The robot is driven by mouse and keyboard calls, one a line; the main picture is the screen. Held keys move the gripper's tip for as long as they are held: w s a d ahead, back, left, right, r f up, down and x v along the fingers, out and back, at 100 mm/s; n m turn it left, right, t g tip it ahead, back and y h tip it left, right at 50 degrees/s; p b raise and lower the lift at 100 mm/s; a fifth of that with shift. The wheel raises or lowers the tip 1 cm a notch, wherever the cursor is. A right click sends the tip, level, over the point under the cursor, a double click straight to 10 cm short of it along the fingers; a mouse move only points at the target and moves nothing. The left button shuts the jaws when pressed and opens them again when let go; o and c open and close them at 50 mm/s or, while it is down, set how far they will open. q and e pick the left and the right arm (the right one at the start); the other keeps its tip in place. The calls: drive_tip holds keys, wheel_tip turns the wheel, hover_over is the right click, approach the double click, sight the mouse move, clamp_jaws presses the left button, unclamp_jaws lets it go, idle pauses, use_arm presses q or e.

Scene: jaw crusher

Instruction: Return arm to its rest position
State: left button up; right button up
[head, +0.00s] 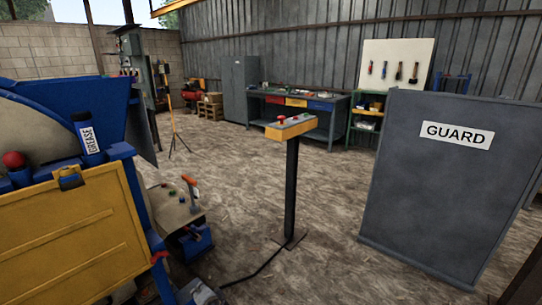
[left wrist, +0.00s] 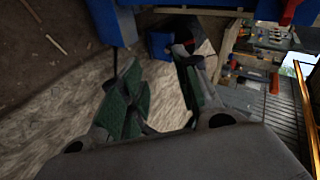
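My left gripper (left wrist: 155,85) shows large in the left wrist view, its two green-padded fingers apart with only floor seen between them. My right gripper is not in view. The tips of the left fingers touch nothing that I can make out.
A bench (head: 165,212) with an orange-handled tool stands beside the machine. A control pedestal (head: 291,190) with red buttons stands mid-floor, a cable running from its foot. A grey GUARD panel (head: 430,200) stands at right. Floor between pedestal and guard is clear.

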use_arm(q)
drive_tip(key=s+d+f+n+g+h, duration=0.3)
drive_tip(key=s+d+f+h, duration=0.4)
drive_tip(key=s+f, duration=0.1)
drive_tip(key=s+f+g, duration=0.1)
drive_tip(key=s+f, duration=0.2)
drive_tip(key=s, duration=0.4)
drive_tip(key=s+a+f+n+g, duration=0.1)
drive_tip(key=s+f, duration=0.3)
drive_tip(key=s, duration=0.3)
drive_tip(key=s+a+f+g+p, duration=0.1)
drive_tip(key=s+f+g, duration=0.1)
drive_tip(key=s+f, duration=0.2)
drive_tip(key=s, duration=0.3)
drive_tip(key=shift+s+a+f, duration=0.15)
drive_tip(key=shift+s+f, duration=0.05)
drive_tip(key=shift+s, duration=0.05)
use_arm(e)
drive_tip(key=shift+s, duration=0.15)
